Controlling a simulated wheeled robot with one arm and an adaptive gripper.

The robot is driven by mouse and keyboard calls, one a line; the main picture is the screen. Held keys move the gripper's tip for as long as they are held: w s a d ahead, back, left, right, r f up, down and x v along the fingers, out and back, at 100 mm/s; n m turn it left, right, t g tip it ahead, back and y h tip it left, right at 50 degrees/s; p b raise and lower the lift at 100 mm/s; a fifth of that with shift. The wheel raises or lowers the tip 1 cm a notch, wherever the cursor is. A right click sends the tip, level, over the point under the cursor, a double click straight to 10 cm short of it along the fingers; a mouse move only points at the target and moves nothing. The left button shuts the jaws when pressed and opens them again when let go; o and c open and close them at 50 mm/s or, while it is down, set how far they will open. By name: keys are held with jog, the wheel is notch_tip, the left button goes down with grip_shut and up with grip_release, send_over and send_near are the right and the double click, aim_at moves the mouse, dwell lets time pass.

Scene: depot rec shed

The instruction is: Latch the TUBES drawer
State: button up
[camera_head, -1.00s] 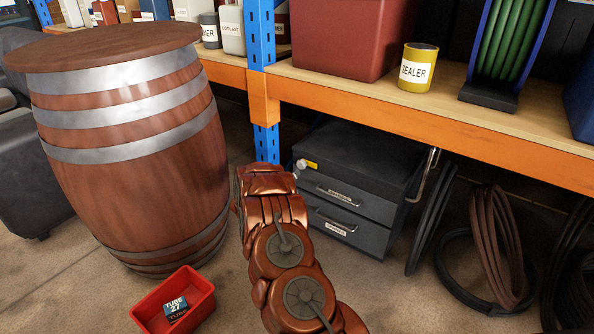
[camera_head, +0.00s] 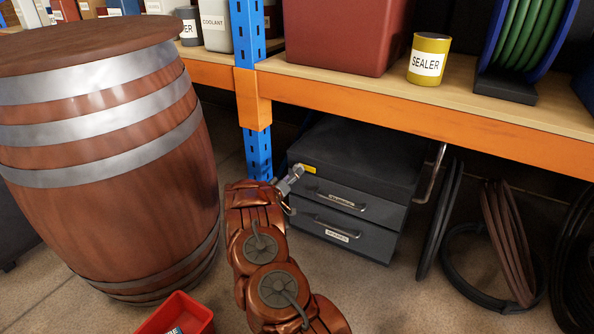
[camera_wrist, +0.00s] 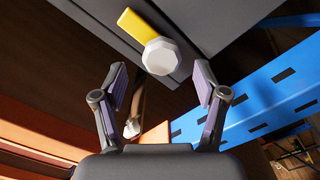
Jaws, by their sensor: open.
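A dark grey cabinet (camera_head: 367,155) stands on the floor under the shelf, with an upper drawer (camera_head: 335,196) and a lower drawer (camera_head: 330,234). Each has a bar handle and a small label that is too blurred to read surely. Both fronts look shut or nearly so. My gripper (camera_head: 288,188) is at that corner. In the wrist view my gripper (camera_wrist: 160,82) is open and empty, the knob just beyond and between its fingertips.
A blue shelf post (camera_head: 257,150) stands close left of the cabinet; it fills the right of the wrist view (camera_wrist: 260,100). The orange beam (camera_head: 400,110) runs overhead. A large barrel (camera_head: 110,200) is at left, a red bin (camera_head: 185,318) below, coiled hoses (camera_head: 505,240) at right.

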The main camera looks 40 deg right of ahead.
jog(key=shift+b+x, duration=0.6)
jog(key=shift+x, duration=1.9)
jog(key=shift+w, duration=0.2)
jog(key=c, duration=1.1)
